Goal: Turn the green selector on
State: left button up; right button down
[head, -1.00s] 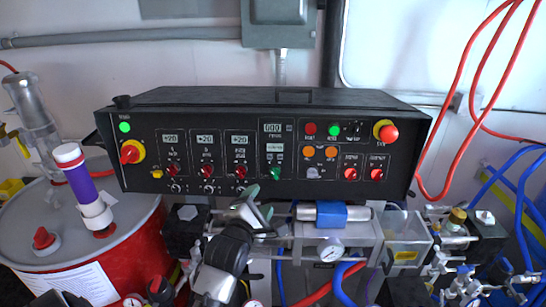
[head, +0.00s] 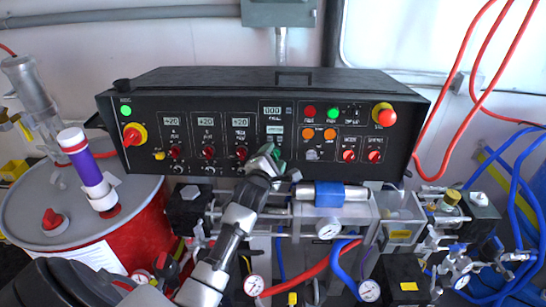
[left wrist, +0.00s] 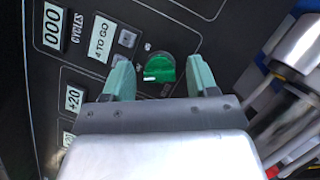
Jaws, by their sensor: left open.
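The green selector (left wrist: 160,68) is a ridged green knob on the black control panel (head: 330,105). In the left wrist view it lies just beyond and between the two pale green fingertips of my left gripper (left wrist: 160,76). The fingers are open, one on each side, with a visible gap to the knob on both sides. In the head view my left gripper (head: 270,157) is at the panel's lower middle and partly covers the selector. My right gripper is not in view.
Red knobs (head: 208,152) sit left of the selector, and orange buttons (head: 308,133) are to its upper right. A silver and blue cylinder (head: 329,194) and pipes stand just below the panel. A red drum (head: 140,232) is at left.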

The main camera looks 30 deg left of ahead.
pick_arm(q)
jog(key=shift+c, duration=0.4)
jog(key=c, duration=0.9)
jog(key=shift+o, duration=0.2)
jog(key=shift+r+m+p, duration=0.2)
jog(key=shift+m+p, duration=0.5)
jog(key=shift+p, duration=0.1)
jog(key=m+g+p, duration=0.1)
jog(key=m+p, duration=0.1)
jog(key=m+h+p, duration=0.1)
jog(key=m+p, duration=0.1)
jog(key=m, duration=0.1)
jog(key=shift+r+g+p, duration=0.1)
jog(key=shift+g+p, duration=0.25)
jog(key=shift+g, duration=0.05)
jog(key=m+p, duration=0.1)
jog(key=m, duration=0.1)
jog(key=shift+m+g+h, duration=0.3)
jog(key=shift+g, duration=0.1)
jog(key=shift+m+g, duration=0.6)
jog(key=shift+m, duration=0.7)
